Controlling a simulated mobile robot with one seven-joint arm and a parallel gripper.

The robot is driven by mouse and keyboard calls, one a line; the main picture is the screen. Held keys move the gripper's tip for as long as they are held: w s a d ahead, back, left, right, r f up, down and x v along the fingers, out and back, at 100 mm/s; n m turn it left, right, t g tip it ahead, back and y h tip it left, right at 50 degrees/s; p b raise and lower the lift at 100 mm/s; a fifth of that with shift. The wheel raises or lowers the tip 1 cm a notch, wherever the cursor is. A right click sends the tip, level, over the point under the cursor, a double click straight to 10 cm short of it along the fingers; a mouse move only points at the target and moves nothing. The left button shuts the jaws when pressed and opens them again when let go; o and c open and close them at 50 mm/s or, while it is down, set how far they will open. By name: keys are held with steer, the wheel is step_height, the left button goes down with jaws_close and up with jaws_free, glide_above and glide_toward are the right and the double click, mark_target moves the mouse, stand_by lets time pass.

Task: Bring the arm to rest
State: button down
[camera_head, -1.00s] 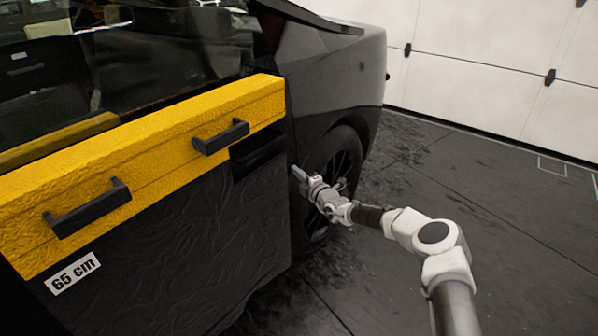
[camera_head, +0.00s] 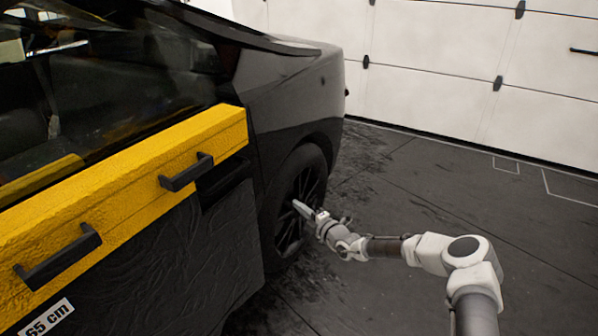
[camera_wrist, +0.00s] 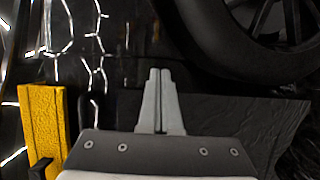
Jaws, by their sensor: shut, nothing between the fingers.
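My arm reaches in from the lower right in the head view. My gripper (camera_head: 301,207) is at its end, in front of the car's wheel (camera_head: 297,205) and just right of the black door panel (camera_head: 180,260). In the wrist view my gripper (camera_wrist: 161,74) shows its two fingers side by side, shut with nothing between them. The tyre (camera_wrist: 235,55) is at the upper right of that view, beyond the fingertips. I cannot tell the exact gap between the fingers and the car.
A yellow strip (camera_head: 120,190) with black handles (camera_head: 187,172) runs along the door below the window. A "65 cm" label (camera_head: 46,318) is at the lower left. A white garage door (camera_head: 440,75) stands behind.

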steer(key=s+a+r+n+g, duration=0.3)
steer(key=s+r+n+g, duration=0.2)
steer(key=s+r+n, duration=0.65)
steer(key=s+a+r+n+g, duration=0.3)
steer(key=s+r+n+g, duration=0.35)
steer(key=n, duration=0.85)
steer(key=s+d+r+n+t+h, duration=0.2)
steer(key=s+d+r+n+h, duration=0.3)
steer(key=s+d, duration=0.45)
steer(key=s+d+r+n+t+h, duration=0.1)
steer(key=s+d+r+n+h, duration=0.2)
steer(key=s+d+n, duration=0.7)
steer(key=s+d+r+n+t+h, duration=0.2)
steer(key=s+d+r+n+h, duration=0.2)
steer(key=s+d, duration=0.55)
step_height(320, 180, up, 19)
steer(key=s+a+p, duration=0.1)
steer(key=p, duration=1.7)
steer(key=shift+s+a+f+g+p, duration=0.15)
steer(key=shift+s+a+g+p, duration=0.05)
steer(key=shift+a+g+p, duration=0.2)
